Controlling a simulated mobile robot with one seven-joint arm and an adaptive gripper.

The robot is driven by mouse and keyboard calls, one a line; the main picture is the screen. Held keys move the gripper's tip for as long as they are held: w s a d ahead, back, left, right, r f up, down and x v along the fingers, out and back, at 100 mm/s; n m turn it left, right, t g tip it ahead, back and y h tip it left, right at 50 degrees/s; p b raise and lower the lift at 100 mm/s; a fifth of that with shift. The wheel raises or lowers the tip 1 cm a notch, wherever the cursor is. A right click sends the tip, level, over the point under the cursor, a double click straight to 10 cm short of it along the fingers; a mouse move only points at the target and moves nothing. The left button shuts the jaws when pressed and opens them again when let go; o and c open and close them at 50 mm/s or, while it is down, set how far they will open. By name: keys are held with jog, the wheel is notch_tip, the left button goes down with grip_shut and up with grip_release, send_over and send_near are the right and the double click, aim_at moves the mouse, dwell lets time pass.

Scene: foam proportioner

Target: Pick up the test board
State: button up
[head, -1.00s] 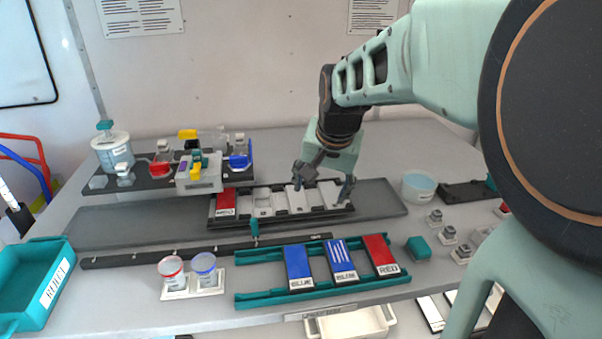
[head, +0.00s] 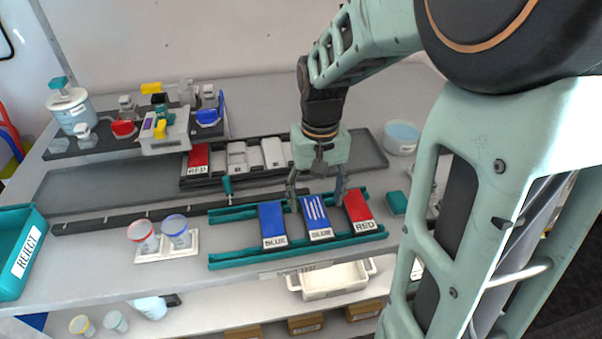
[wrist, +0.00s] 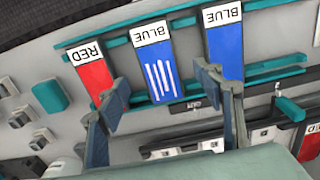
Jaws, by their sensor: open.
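A blue board with white stripes and a BLUE label (head: 316,213) lies in the middle of the teal rack (head: 222,262); no board is marked as the test board. A plain blue board (head: 271,222) lies to its left and a red board (head: 358,208) to its right. My gripper (head: 317,200) is open and empty over the far part of the striped board. In the wrist view its fingers (wrist: 160,88) straddle the striped board (wrist: 158,72); I cannot tell how far above it they are.
Behind the rack is a dark holder with a red board (head: 197,158) and pale boards. Two cups (head: 176,232) stand left of the rack, beyond them a teal REJECT bin (head: 22,250). A teal block (head: 397,203) sits close to the right.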

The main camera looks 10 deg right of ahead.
aim_at(316, 216)
notch_tip(316, 216, down, 5)
jog(key=shift+d, duration=0.1)
jog(key=shift+c, duration=0.7)
jog(key=shift+w, duration=0.1)
jog(key=c, duration=1.2)
jog(key=shift+r, duration=0.2)
